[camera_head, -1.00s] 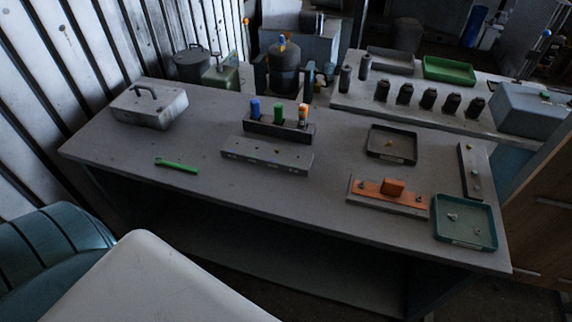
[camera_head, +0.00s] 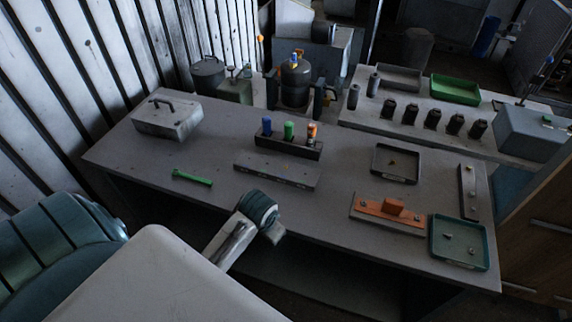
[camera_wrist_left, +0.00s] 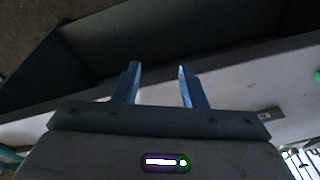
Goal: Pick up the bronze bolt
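A small yellowish piece (camera_head: 392,163) lies in the dark square tray (camera_head: 376,174) on the table's right half. It may be the bronze bolt, but it is too small to be sure. My left gripper (camera_wrist_left: 158,85) shows in the left wrist view with its two fingers apart and nothing between them. A part of my arm reaches up to the table's front edge in the head view, well left of the dark tray. Its fingertips cannot be made out there. My right gripper is not in view.
A teal tray (camera_head: 437,255) with small metal pieces stands at the front right, beside an orange fixture (camera_head: 394,207). A grey block (camera_head: 278,171), a rack (camera_head: 285,147) with coloured-top tools, a green handle (camera_head: 192,178) and a metal box (camera_head: 167,119) stand further left.

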